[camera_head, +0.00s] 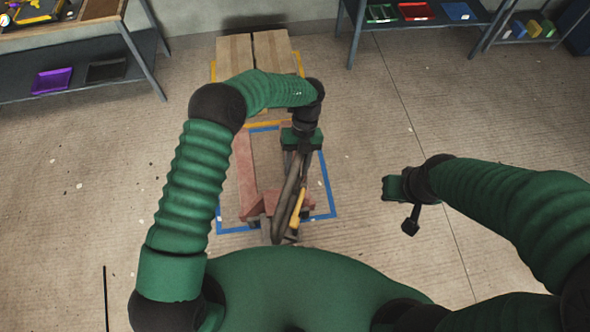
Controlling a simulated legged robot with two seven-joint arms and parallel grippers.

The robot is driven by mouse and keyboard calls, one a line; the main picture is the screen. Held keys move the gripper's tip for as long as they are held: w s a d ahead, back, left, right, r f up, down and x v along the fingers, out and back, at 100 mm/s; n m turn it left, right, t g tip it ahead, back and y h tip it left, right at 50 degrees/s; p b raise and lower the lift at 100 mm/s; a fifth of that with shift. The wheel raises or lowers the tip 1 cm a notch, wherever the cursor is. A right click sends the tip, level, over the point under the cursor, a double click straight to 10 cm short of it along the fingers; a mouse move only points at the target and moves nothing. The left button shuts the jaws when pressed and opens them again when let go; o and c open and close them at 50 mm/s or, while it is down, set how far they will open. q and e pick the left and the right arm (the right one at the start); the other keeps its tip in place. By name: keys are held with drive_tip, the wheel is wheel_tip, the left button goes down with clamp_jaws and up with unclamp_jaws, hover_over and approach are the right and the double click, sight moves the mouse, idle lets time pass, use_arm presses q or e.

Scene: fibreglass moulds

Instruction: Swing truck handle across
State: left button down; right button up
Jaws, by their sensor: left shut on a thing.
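A pallet truck with faded red forks (245,170) stands on the floor in front of me. Its grey handle (284,203) rises from the truck's near end, and a yellow part (297,208) shows beside it. My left arm arches over the truck from the left. My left gripper (299,157) points down and is shut on the upper part of the handle. The gripper and wrist hide the exact contact and part of the right fork. My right gripper (402,205) hangs in free space to the right, apart from the truck; its finger opening is not clear.
A blue outline (332,195) on the floor surrounds the truck. A wooden load (237,52) stands beyond the forks. Shelving with a purple tray (52,80) is at back left, and a table with a red tray (416,11) is at back right.

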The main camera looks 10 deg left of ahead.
use_arm(q)
drive_tip(key=c, duration=1.2)
unclamp_jaws()
drive_tip(key=shift+w+r, duration=0.2)
drive_tip(key=shift+w, duration=0.35)
drive_tip(key=shift+o, duration=1.4)
drive_tip(key=shift+w+f, duration=0.1)
drive_tip(key=shift+f, duration=0.05)
drive_tip(key=shift+o, duration=0.6)
drive_tip(key=shift+w+d+f, duration=0.1)
drive_tip(key=shift+w+f, duration=0.1)
drive_tip(key=shift+w, duration=0.05)
drive_tip(key=shift+s, duration=0.1)
drive_tip(key=shift+r, duration=0.3)
drive_tip(key=v, duration=1.1)
drive_tip(key=shift+w+d, duration=0.2)
drive_tip(key=shift+w, duration=0.2)
drive_tip(key=s+r+p, duration=0.3)
drive_tip(key=r+p, duration=0.5)
drive_tip(key=r, duration=0.1)
drive_tip(key=shift+d, duration=0.4)
use_arm(e)
drive_tip(key=w+v, duration=0.2)
drive_tip(key=v, duration=0.6)
drive_tip(key=shift+w+r, duration=0.25)
drive_tip(key=shift+w, duration=0.1)
